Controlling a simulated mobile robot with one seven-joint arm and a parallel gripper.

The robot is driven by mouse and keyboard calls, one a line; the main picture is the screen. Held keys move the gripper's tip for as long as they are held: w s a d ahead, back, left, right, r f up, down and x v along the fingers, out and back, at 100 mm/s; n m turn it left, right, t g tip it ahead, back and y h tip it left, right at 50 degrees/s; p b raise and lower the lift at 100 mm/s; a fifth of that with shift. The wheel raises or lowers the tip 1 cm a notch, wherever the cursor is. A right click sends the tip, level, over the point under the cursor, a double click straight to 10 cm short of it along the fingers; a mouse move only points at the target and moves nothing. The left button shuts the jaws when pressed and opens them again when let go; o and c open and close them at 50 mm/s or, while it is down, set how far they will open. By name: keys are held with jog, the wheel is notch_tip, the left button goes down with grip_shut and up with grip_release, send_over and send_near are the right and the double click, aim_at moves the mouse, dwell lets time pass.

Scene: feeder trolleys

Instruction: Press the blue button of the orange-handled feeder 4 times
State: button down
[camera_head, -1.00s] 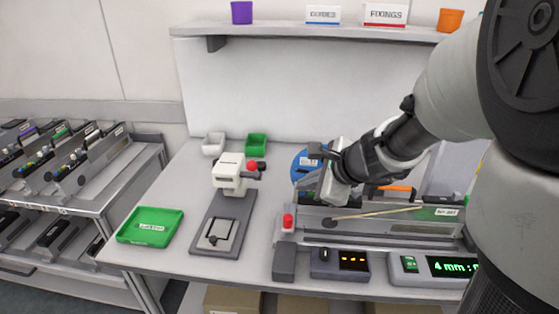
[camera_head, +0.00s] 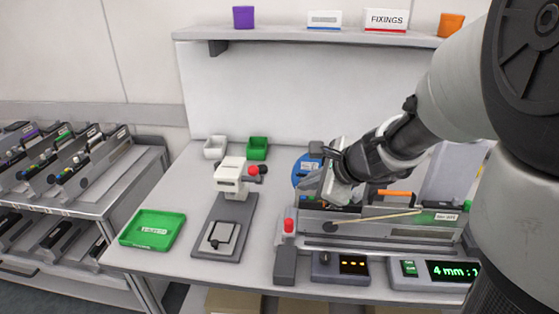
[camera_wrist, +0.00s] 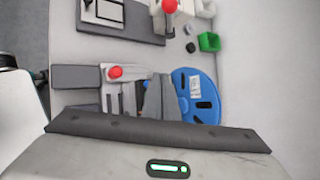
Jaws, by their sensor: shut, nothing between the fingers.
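The orange-handled feeder is a long grey unit (camera_head: 375,228) on the right part of the bench. Its orange handle (camera_head: 397,193) shows just right of my wrist. My gripper (camera_head: 320,197) is over the left end of the feeder, and its housing and my wrist cover that part. In the wrist view my shut, empty grey fingers (camera_wrist: 157,95) point at the feeder's end, between a red button (camera_wrist: 115,72) and a blue reel (camera_wrist: 194,97). Whether the fingertips touch anything cannot be told.
A press with a red knob (camera_head: 231,180) and a green tray (camera_head: 153,229) stand left of the feeder. Small display boxes (camera_head: 340,266) line the front edge. A shelf (camera_head: 310,36) runs behind. More feeders stand on a trolley at far left.

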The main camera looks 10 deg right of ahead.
aim_at(307, 201)
notch_tip(307, 201, up, 5)
jog(key=p, duration=0.3)
jog(key=shift+f+p, duration=0.1)
jog(key=shift+p, duration=0.3)
dwell(2.2)
